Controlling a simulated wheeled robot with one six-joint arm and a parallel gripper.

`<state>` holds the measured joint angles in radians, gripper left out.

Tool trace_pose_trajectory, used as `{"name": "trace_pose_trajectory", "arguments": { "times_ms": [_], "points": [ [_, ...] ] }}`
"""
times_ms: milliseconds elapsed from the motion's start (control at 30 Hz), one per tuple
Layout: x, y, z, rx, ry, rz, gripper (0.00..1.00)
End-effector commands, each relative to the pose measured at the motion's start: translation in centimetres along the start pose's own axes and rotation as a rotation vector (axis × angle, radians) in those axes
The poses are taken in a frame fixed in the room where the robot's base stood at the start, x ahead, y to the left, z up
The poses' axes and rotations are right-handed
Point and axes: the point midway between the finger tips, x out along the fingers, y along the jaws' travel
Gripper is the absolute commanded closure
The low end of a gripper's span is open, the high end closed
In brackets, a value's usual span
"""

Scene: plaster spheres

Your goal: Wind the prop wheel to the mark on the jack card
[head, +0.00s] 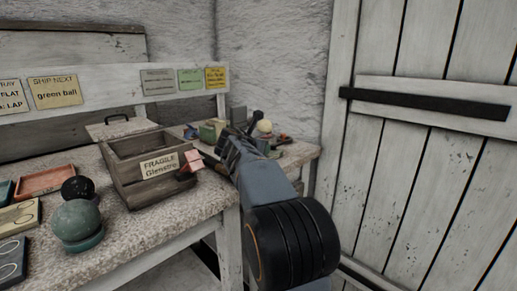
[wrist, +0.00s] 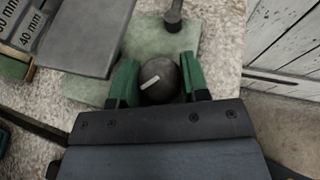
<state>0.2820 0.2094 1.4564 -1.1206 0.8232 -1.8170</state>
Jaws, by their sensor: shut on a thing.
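The prop wheel (wrist: 166,92) looks like a dark round knob with a white line across its top, in the wrist view. The line slants from lower left to upper right. My gripper (wrist: 157,64) has its green fingers on the knob's left and right sides and is shut on it. In the head view my arm hides the knob and the fingers. A grey card (head: 157,82), a green card (head: 190,79) and a yellow card (head: 215,77) hang on the back board. Their small print is unreadable, so I cannot tell which is the jack card.
A wooden crate (head: 120,189) labelled FRAGILE stands on the bench left of my arm. A green ball (head: 76,219) and a black ball (head: 77,188) are further left. In the wrist view, a grey plate (wrist: 88,35) lies left of the fingers. A plank door (head: 430,190) is at right.

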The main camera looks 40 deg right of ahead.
Motion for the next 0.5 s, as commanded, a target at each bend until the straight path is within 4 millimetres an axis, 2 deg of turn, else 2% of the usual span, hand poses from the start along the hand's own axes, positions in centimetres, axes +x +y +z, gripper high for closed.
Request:
{"name": "trace_pose_trajectory", "arguments": {
  "times_ms": [200,500],
  "points": [
    [-0.11,0.16,0.15,0.052,0.009,-0.137,0.82],
    [-0.01,0.08,-0.08,0.099,0.008,-0.244,0.82]
  ]
}}
